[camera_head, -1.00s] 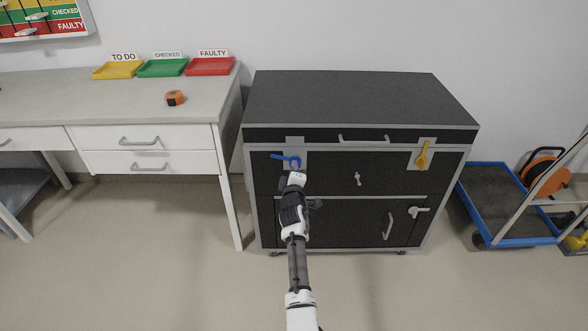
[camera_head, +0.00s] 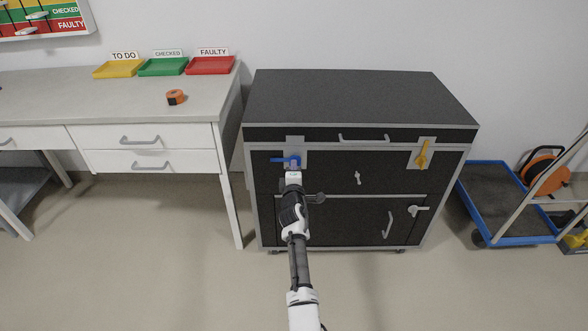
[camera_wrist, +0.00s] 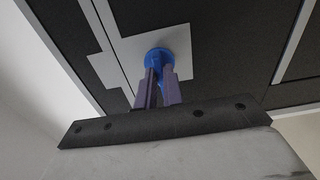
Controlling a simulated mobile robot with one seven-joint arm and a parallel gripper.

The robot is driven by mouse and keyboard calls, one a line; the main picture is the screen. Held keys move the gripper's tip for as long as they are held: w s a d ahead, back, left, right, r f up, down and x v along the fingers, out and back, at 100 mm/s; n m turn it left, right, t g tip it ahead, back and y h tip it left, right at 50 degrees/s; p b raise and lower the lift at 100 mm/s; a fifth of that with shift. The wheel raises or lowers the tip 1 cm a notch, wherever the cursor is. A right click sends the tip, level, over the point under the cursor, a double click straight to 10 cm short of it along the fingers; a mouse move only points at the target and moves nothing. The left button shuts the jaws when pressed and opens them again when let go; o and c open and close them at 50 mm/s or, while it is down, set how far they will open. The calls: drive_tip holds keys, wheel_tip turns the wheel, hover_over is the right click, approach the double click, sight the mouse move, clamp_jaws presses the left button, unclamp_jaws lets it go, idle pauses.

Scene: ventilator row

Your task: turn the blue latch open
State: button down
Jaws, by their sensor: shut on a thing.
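The blue latch (camera_head: 281,159) is on a light grey plate at the upper left of the black case's front. Its lever points left, about level, in the head view. In the wrist view its round blue hub (camera_wrist: 159,58) shows against the plate, just beyond the fingertips. My gripper (camera_head: 293,167) is at the latch from the front, below its hub. In the wrist view my gripper (camera_wrist: 158,82) is shut on the blue latch, with its two purple fingers close together. The fingers hide part of the latch.
The black case (camera_head: 350,100) also has a yellow latch (camera_head: 423,155) at upper right and a bar handle (camera_head: 364,138). A white workbench (camera_head: 150,110) with coloured trays stands left. A blue-edged trolley (camera_head: 505,205) is at right. The floor in front is clear.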

drive_tip(key=c, duration=1.5)
unclamp_jaws()
drive_tip(key=shift+w+r, duration=0.1)
drive_tip(key=shift+r, duration=0.05)
drive_tip(key=shift+s+p, duration=3.95)
drive_tip(key=shift+s, duration=3)
